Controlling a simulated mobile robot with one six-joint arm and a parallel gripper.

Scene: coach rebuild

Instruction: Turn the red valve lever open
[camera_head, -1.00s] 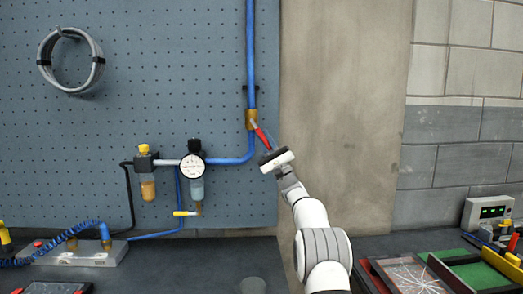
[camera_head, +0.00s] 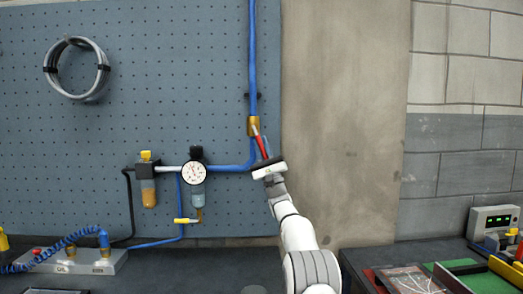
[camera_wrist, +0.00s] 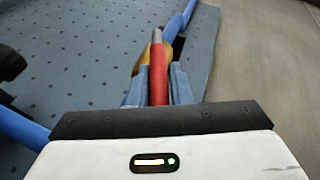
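The red valve lever (camera_head: 261,144) slants down and slightly right from the brass valve body (camera_head: 253,126) on the blue vertical pipe. In the wrist view the red lever (camera_wrist: 158,78) runs between the two blue fingers, with its grey metal end toward the brass valve body (camera_wrist: 140,60). My gripper (camera_head: 265,150) reaches up from below right. In the wrist view my gripper (camera_wrist: 159,90) has its fingers close against both sides of the lever, shut on it. The lever's lower end is hidden by the gripper body.
A pressure gauge (camera_head: 194,173) and an amber filter bowl (camera_head: 148,190) hang on the pegboard left of the valve. A yellow-handled small valve (camera_head: 184,220) sits below. A hose coil (camera_head: 76,68) hangs upper left. The bare wall panel (camera_head: 345,120) on the right is clear.

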